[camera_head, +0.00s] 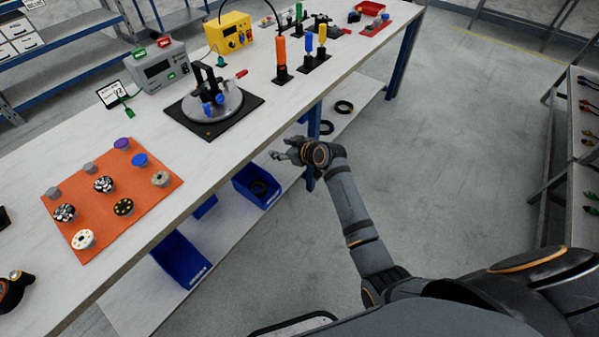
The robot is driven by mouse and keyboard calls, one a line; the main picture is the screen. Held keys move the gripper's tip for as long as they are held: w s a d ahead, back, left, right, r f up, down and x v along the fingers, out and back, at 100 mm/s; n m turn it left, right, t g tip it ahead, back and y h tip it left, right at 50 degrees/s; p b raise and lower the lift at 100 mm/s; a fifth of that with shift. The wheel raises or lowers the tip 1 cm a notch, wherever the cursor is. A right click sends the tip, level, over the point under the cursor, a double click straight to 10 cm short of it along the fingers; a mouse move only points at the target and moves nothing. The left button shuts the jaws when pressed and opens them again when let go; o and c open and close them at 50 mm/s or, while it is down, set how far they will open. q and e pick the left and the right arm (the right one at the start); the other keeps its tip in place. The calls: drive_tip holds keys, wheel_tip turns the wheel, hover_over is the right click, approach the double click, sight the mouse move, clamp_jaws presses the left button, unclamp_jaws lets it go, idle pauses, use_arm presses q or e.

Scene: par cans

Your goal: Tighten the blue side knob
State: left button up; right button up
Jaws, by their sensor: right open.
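A round silver fixture (212,112) sits on a black square base on the white workbench. It carries a black upright bracket (208,80) and small blue knobs low at its front, one at the left (207,108) and one at the right (220,99). I cannot tell which is the side knob or how tight either is. My right gripper (278,155) is open and empty by the bench's front edge, to the right of and nearer than the fixture, clear of the knobs.
An orange mat (150,195) with several round parts lies left of the fixture. A grey meter box (160,68) and a yellow unit (230,34) stand behind. Colored screwdrivers (282,55) stand to the right. Blue bins (257,187) sit on the lower shelf.

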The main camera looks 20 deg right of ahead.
drive_tip(key=s+d+f+m+g+h, duration=0.1)
drive_tip(key=s+d+f, duration=0.1)
drive_tip(key=f, duration=0.5)
drive_tip(key=shift+s+d+f+p, duration=0.2)
drive_tip(key=shift+s+f+p, duration=0.2)
drive_tip(key=shift+s, duration=0.3)
